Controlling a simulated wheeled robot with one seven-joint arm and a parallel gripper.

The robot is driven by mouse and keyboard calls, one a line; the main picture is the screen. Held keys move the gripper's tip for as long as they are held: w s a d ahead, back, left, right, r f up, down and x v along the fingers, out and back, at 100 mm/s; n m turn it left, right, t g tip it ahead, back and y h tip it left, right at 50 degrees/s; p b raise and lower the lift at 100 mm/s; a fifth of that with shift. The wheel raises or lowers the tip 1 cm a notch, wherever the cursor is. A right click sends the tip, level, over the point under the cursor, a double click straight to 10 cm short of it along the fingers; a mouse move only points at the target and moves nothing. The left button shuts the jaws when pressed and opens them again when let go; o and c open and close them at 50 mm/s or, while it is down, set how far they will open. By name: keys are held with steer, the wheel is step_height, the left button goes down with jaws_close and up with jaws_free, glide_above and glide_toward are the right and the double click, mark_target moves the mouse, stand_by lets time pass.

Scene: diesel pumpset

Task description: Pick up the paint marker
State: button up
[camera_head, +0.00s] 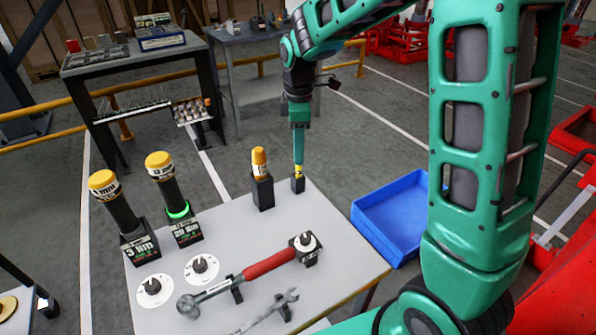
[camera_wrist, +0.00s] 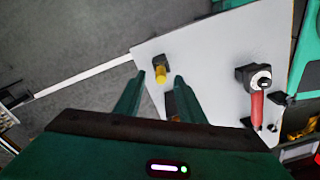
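A small yellow-topped item, which looks like the paint marker (camera_head: 298,170), stands upright in a small black holder (camera_head: 298,185) near the far edge of the grey table. My gripper (camera_head: 298,160) points down right above it in the head view. In the wrist view my gripper (camera_wrist: 157,77) is open, and the yellow marker (camera_wrist: 160,74) shows between the two fingertips, with a gap on each side. I cannot tell how far down the fingers reach around it. The marker's lower part is hidden in the holder.
An orange-capped bottle (camera_head: 259,163) stands in a taller black holder (camera_head: 263,193) just left. Two yellow-capped torque tools (camera_head: 118,208) (camera_head: 172,187), a red-handled wrench (camera_head: 268,266) and a spanner (camera_head: 270,312) occupy the table. A blue bin (camera_head: 392,205) sits right.

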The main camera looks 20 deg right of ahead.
steer(key=shift+f, duration=1.6)
jaws_close()
steer(key=shift+r, duration=0.1)
step_height(320, 180, up, 10)
steer(key=shift+f, duration=0.1)
